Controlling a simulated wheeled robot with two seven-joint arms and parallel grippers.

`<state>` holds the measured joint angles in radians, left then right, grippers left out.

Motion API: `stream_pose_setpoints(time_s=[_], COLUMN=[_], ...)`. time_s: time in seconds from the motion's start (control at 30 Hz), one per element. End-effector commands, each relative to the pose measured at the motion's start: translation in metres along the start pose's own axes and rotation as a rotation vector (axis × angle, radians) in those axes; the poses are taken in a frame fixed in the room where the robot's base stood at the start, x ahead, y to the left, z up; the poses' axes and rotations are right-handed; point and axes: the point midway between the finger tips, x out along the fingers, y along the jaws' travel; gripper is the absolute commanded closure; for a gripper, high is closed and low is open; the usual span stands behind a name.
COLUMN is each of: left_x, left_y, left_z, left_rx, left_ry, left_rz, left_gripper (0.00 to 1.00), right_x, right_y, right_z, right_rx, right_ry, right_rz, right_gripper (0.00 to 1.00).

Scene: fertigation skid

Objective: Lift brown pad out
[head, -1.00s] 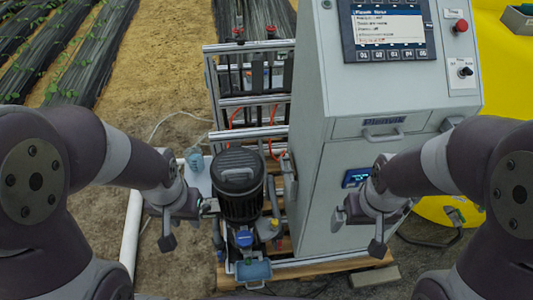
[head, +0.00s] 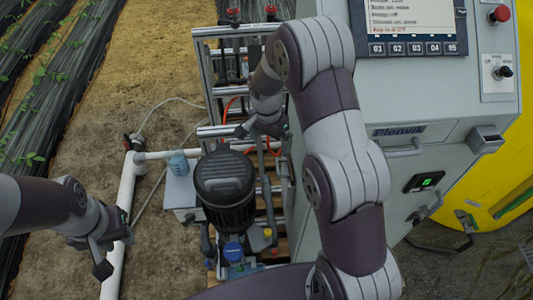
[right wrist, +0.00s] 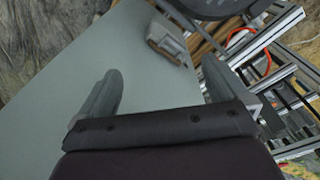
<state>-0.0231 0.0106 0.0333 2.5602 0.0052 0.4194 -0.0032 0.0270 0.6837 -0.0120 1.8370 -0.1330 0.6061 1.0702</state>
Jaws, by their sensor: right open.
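A small brown-edged piece (right wrist: 165,51), which may be the brown pad, sits at a pale grey holder (right wrist: 168,38) on the grey cabinet wall in the right wrist view. I cannot tell how deep it sits. My right gripper (right wrist: 160,88) is open and empty, its fingers spread in front of the wall, with the holder beyond them. In the head view my right gripper (head: 258,129) is above and behind the black motor, left of the cabinet; the pad is not clear there.
The grey cabinet (head: 400,150) with screen and red button fills the right. A black motor (head: 224,188) stands below my right gripper, with a metal frame (head: 215,75) behind. A white pipe (head: 126,190) runs at the left. A yellow tank (head: 500,205) is behind the cabinet.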

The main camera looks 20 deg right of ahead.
Motion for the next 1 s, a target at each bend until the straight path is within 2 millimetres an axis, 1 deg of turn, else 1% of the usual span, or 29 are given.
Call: stream_pose_setpoints(time_s=[0.03, 0.07, 0.1, 0.17, 0.2, 0.3, 0.4, 0.57, 0.67, 0.9, 1.0], left_x=[0.016, 0.021, 0.027, 0.036, 0.041, 0.047, 0.048, 0.051, 0.057, 0.076, 0.095], left_y=[0.000, 0.000, 0.000, 0.000, 0.000, 0.000, 0.000, 0.000, 0.000, 0.000, 0.000], left_z=[0.002, 0.003, 0.003, 0.004, 0.005, 0.006, 0.006, 0.006, 0.007, 0.009, 0.011], left_rx=[0.000, 0.000, 0.000, 0.000, 0.000, 0.000, 0.000, 0.000, 0.000, 0.000, 0.000], left_ry=[0.000, 0.000, 0.000, 0.000, 0.000, 0.000, 0.000, 0.000, 0.000, 0.000, 0.000], left_rz=[0.000, 0.000, 0.000, 0.000, 0.000, 0.000, 0.000, 0.000, 0.000, 0.000, 0.000], left_gripper=[0.65, 0.65, 0.65, 0.65, 0.65, 0.65, 0.65, 0.65, 0.65, 0.65, 0.65], right_x=[0.035, 0.052, 0.074, 0.108, 0.129, 0.165, 0.178, 0.185, 0.196, 0.232, 0.252], right_y=[-0.011, -0.018, -0.026, -0.036, -0.040, -0.047, -0.049, -0.048, -0.047, -0.043, -0.042], right_z=[-0.011, -0.018, -0.028, -0.041, -0.048, -0.060, -0.065, -0.066, -0.066, -0.066, -0.067], right_rx=[0.107, 0.186, 0.293, 0.452, 0.552, 0.738, 0.821, 0.834, 0.833, 0.831, 0.832], right_ry=[0.002, 0.006, 0.013, 0.028, 0.038, 0.063, 0.075, 0.077, 0.076, 0.076, 0.076], right_rz=[0.017, 0.028, 0.040, 0.058, 0.069, 0.083, 0.086, 0.087, 0.088, 0.088, 0.087], right_gripper=[0.00, 0.00, 0.00, 0.00, 0.00, 0.00, 0.00, 0.00, 0.00, 0.00, 0.00])
